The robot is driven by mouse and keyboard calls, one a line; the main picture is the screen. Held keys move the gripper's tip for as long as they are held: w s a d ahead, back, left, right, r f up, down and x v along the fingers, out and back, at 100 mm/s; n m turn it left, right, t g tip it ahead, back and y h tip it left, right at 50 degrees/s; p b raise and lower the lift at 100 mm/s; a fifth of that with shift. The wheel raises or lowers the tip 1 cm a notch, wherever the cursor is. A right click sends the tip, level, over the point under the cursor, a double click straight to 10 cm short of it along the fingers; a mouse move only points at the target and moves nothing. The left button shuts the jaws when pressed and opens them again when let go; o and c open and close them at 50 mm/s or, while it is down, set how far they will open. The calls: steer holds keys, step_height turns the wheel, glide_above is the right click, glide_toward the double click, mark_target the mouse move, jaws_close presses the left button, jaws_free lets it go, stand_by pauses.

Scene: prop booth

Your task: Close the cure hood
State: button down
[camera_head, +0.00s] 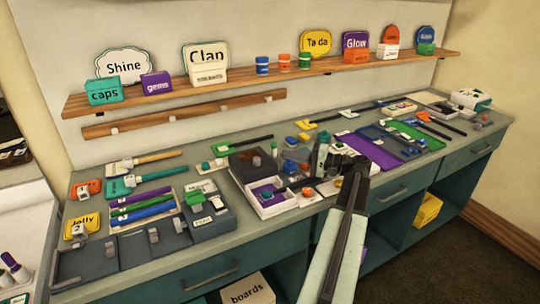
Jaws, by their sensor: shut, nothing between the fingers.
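A dark box-like unit (251,166), which looks like the cure hood, sits on the middle of the bench. A white tray (273,209) with a purple inside is at its front and holds small round items. I cannot tell for sure which part is the hood's lid. My arm rises from the bottom of the view, and my gripper (320,155) is just right of the unit, above the bench items. It looks apart from the unit, and its fingers are shut with nothing between them. My arm hides part of the bench behind it.
A grey sectioned tray (125,250) and marker pens (142,207) lie on the left. Small colored items crowd around my gripper. A purple mat (368,148) and green mat (412,133) lie to the right. A wooden shelf (235,84) with signs and boxes runs above.

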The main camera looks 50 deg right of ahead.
mark_target(264, 161)
steer(key=x, duration=0.8)
steer(key=shift+w+a, duration=0.1)
steer(key=shift+w, duration=0.25)
steer(key=a, duration=0.1)
steer(key=s+a, duration=0.1)
steer(key=shift+s+a, duration=0.2)
steer(key=shift+a, duration=0.2)
steer(key=shift+s+a, duration=0.25)
